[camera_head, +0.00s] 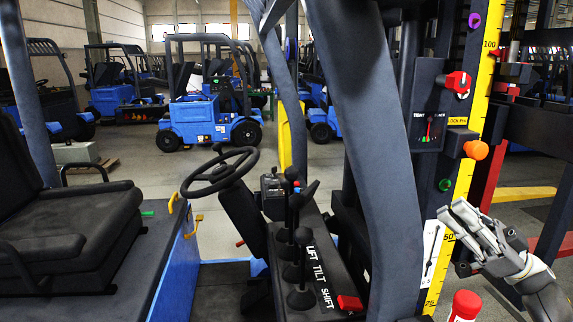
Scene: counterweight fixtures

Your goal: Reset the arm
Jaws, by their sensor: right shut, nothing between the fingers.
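My right gripper (452,216) is at the lower right, with its arm coming in from the right edge. Its fingers are shut and empty, pointing up and left. They lie in front of the yellow height scale (462,185), by a white card with a lever drawing (431,252); I cannot tell whether they touch. Above are an orange knob (476,149), a red knob (456,82) and a tilt gauge (428,130). A green knob (445,185) is just above the fingers. My left gripper is not in view.
Black levers (300,265) stand on a panel reading LIFT TILT SHIFT, with a red block (350,303) at its end. A red-capped item (465,303) is below the gripper. A steering wheel (217,172) and seat (65,225) are left. Blue forklifts (205,118) stand behind.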

